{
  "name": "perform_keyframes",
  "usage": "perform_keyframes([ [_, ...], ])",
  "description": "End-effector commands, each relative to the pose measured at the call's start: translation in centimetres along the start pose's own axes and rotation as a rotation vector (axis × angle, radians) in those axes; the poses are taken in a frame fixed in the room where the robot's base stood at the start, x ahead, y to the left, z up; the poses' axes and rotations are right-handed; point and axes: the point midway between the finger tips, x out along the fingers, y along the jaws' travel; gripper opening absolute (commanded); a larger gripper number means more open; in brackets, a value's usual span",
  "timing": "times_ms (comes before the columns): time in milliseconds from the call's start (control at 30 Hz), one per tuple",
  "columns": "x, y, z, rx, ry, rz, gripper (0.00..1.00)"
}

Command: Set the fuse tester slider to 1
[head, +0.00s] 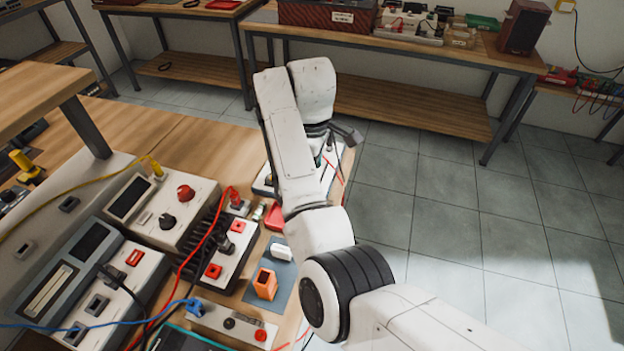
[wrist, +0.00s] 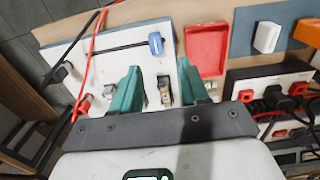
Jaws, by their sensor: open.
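The fuse tester (wrist: 115,62) is a white panel in the wrist view. A long dark slot crosses it, with a blue slider knob (wrist: 155,43) at the slot's right end. Scale digits are not readable. My gripper (wrist: 160,80) is open over the panel, its two teal fingers apart. A small glass-and-metal part (wrist: 165,90) shows between the fingers, and the blue knob lies beyond the fingertips. I cannot tell whether a finger touches the panel. In the head view my arm hides most of the tester; only a white edge (head: 334,168) shows.
A red tray (wrist: 206,50) lies right of the tester, then a white block (wrist: 266,37) on a blue-grey mat. A black-topped unit with red plugs (wrist: 272,92) stands near the right finger. Red and black cables (wrist: 84,75) run along the panel's left side.

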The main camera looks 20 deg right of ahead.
Motion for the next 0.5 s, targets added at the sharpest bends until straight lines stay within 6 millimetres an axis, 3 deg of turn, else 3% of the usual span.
perform_keyframes([
  [200,-3.1,0.0,0.0,0.0,0.001,0.0,0.45],
  [500,-3.9,-0.1,0.0,0.0,-0.001,-0.001,0.45],
])
